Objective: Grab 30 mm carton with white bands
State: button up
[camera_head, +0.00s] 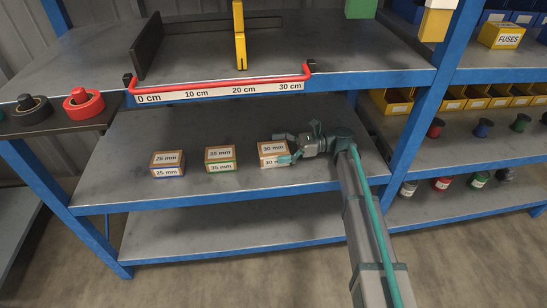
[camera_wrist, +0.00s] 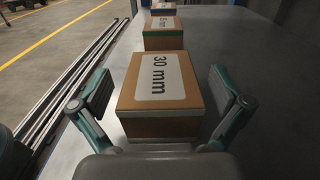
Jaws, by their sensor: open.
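The 30 mm carton (camera_head: 272,150) is a brown box with a white label and a pale band, at the right end of a row on the middle shelf. In the wrist view the carton (camera_wrist: 158,88) is straight ahead, its label reading 30 mm. My gripper (camera_head: 284,148) is at the carton's right end in the head view. In the wrist view my gripper (camera_wrist: 163,98) is open, with one finger on each side of the carton and visible gaps between.
A green-banded carton (camera_head: 220,159) and a blue-banded 25 mm carton (camera_head: 168,164) stand to the left on the shelf (camera_head: 120,150). Above is a shelf edge with a red bar (camera_head: 220,89) and a centimetre scale. A blue post (camera_head: 418,110) stands to the right.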

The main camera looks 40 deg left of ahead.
jog(key=shift+x, duration=0.8)
jog(key=c, duration=1.3)
jog(key=shift+r, duration=0.1)
